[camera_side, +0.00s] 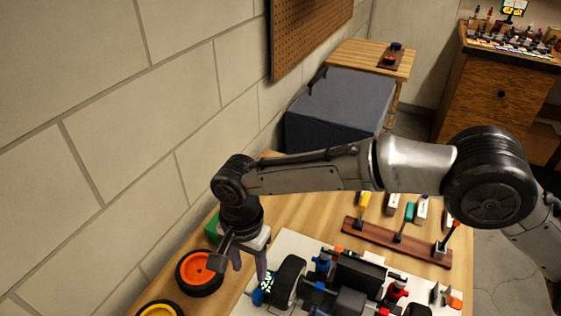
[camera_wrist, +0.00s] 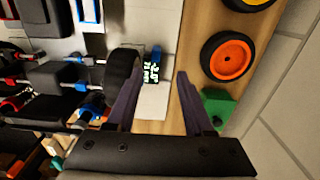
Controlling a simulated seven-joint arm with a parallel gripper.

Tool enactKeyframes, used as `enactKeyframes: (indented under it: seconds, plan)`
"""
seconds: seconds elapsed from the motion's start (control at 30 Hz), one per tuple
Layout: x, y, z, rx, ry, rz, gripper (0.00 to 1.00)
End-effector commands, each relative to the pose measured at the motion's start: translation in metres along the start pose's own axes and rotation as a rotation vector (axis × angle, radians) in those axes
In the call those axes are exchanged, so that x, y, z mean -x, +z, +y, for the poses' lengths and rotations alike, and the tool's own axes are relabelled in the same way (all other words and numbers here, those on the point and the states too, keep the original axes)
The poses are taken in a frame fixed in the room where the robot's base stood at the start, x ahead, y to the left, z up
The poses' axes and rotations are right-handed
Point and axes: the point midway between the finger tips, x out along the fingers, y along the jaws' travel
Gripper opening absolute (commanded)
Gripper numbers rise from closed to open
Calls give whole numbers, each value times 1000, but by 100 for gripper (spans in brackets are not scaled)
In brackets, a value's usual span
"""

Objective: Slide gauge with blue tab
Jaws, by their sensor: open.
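A small dark gauge with bright markings and a blue tab (camera_wrist: 153,64) is on the pale board beside a black tire (camera_wrist: 122,72) in the wrist view. It also shows in the side view (camera_side: 263,288), left of the tire (camera_side: 288,281). My gripper (camera_wrist: 156,76) is open, and its fingers appear on either side of the gauge in the wrist view. The left finger overlaps the tire's edge in that picture. I cannot tell whether they touch. In the side view my gripper (camera_side: 246,264) points down near the board's left edge, with nothing visibly held.
The partly built car (camera_side: 350,285) with blue and red parts fills the board. Orange-hubbed (camera_side: 200,272) and yellow-hubbed (camera_side: 160,309) wheels and a green block (camera_wrist: 217,107) lie along the wall side. A tool rack (camera_side: 398,241) stands behind the car.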

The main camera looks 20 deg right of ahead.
Motion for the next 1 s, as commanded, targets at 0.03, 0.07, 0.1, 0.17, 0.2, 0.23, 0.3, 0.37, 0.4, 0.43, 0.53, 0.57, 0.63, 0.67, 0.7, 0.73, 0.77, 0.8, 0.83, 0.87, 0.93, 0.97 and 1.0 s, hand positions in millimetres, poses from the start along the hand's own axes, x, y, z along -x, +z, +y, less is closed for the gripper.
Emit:
enactKeyframes:
  seconds: [0.03, 0.07, 0.1, 0.17, 0.2, 0.23, 0.3, 0.37, 0.4, 0.43, 0.53, 0.57, 0.63, 0.67, 0.7, 0.73, 0.77, 0.8, 0.83, 0.87, 0.93, 0.97, 1.0]
  plan:
    - [10, 0, -1, 0, -5, 0, 52]
    - [16, 0, -1, 0, -4, 0, 52]
    - [22, -1, -1, -2, -6, 0, 52]
    - [29, -11, -2, -20, -19, -1, 52]
    - [34, -16, -3, -29, -28, -1, 52]
    - [38, -21, -4, -36, -34, -1, 52]
    - [47, -30, -6, -51, -50, -2, 52]
    - [54, -37, -6, -65, -62, -2, 52]
    - [59, -43, -7, -74, -70, -2, 52]
    - [62, -47, -7, -80, -76, -2, 52]
    - [77, -58, -7, -99, -96, -1, 52]
    - [81, -62, -7, -105, -102, -1, 52]
    - [91, -69, -6, -117, -115, 0, 52]
    - [95, -73, -6, -123, -122, 0, 52]
    - [101, -77, -6, -130, -129, 1, 52]
    - [105, -81, -5, -136, -135, 1, 52]
    - [109, -84, -5, -141, -140, 2, 52]
    - [114, -88, -4, -148, -147, 2, 52]
    - [119, -91, -3, -153, -152, 3, 52]
    - [124, -94, -2, -158, -157, 4, 52]
    - [133, -101, 0, -168, -167, 5, 52]
    - [136, -103, 1, -172, -172, 5, 52]
    - [141, -107, 2, -178, -177, 6, 52]
